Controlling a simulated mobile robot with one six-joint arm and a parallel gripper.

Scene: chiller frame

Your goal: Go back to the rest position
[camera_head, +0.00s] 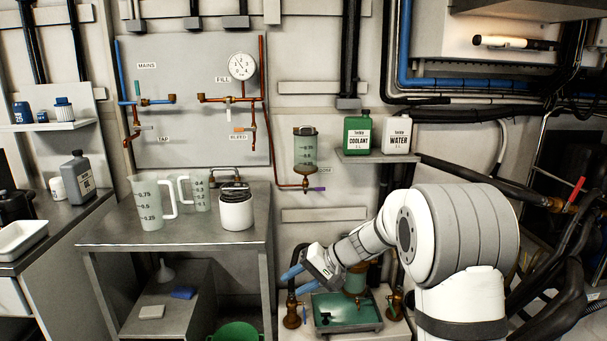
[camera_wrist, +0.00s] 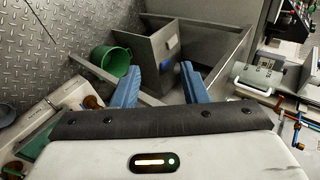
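My gripper (camera_head: 299,280) has blue fingers and hangs at the end of my white arm, in front of the lower right of the steel table. In the wrist view its two fingers (camera_wrist: 158,85) stand well apart with nothing between them. The gripper is open and empty. It is above and left of a green tray (camera_head: 346,311) with a dark pump-like part on it.
A steel table (camera_head: 165,234) carries a large measuring jug (camera_head: 150,203), a smaller jug (camera_head: 197,193) and a white canister (camera_head: 236,211). A green bucket (camera_wrist: 110,61) stands on the floor. Coolant (camera_head: 357,134) and water (camera_head: 397,135) bottles stand on a wall shelf.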

